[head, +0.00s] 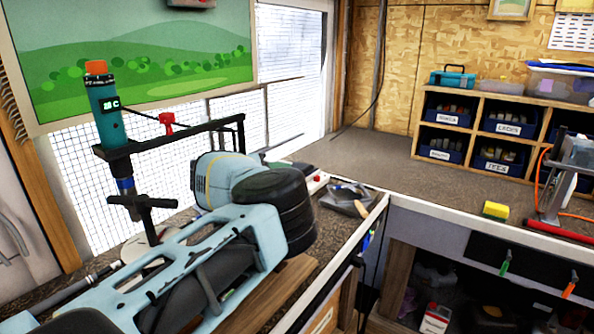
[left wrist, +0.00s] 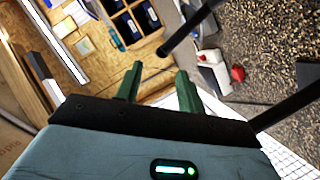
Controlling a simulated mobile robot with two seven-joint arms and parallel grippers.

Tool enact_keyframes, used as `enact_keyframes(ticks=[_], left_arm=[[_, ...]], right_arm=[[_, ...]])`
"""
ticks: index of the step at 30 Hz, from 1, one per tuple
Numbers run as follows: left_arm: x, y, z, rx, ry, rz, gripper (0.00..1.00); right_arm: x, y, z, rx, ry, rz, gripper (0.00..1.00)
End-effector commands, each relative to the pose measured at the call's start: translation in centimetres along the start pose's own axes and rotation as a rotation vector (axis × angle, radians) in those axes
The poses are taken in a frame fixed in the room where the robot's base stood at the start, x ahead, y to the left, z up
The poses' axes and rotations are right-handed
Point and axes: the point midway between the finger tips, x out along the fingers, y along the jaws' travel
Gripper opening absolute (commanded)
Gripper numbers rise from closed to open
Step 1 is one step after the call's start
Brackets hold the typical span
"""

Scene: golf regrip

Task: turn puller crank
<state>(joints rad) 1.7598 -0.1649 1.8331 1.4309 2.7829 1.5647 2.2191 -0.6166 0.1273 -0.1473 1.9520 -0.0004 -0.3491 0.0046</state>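A black T-shaped handle (head: 145,203), which looks like the puller crank, sits at the left of the head view. It is below a black bracket (head: 185,135) with a red knob (head: 167,123). A teal cylinder (head: 108,118) with an orange top stands upright over the bracket's left end. In the left wrist view my left gripper (left wrist: 160,69) has its two green fingers apart, with nothing seen between them. A dark bar (left wrist: 190,25) ends just past the fingertips. I cannot make out the left fingertips in the head view. My right gripper is not in view.
My light blue arm fills the lower left of the head view and hides part of the bench. Cubbies with blue bins (head: 448,111) stand behind. The middle counter is clear.

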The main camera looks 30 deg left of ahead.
Motion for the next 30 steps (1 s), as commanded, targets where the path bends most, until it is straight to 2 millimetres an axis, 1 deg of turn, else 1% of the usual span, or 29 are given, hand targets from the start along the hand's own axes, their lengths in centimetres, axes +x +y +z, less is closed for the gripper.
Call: enact_keyframes(ticks=[5,13,18,24,30], left_arm=[[1.1,-0.1,0.1,0.002,-0.003,-0.002,0.39],[4.8,-0.1,0.1,0.003,-0.004,-0.001,0.39],[6.5,0.0,0.0,0.002,-0.002,0.0,0.39],[7.6,-0.1,-0.1,0.002,0.0,-0.002,0.39],[7.8,-0.1,0.0,0.002,0.0,-0.003,0.39]], right_arm=[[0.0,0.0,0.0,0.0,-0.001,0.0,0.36],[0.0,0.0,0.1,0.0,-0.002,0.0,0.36],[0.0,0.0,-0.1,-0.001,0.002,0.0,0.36],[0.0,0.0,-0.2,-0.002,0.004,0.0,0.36],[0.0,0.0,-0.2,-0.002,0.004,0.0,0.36]])
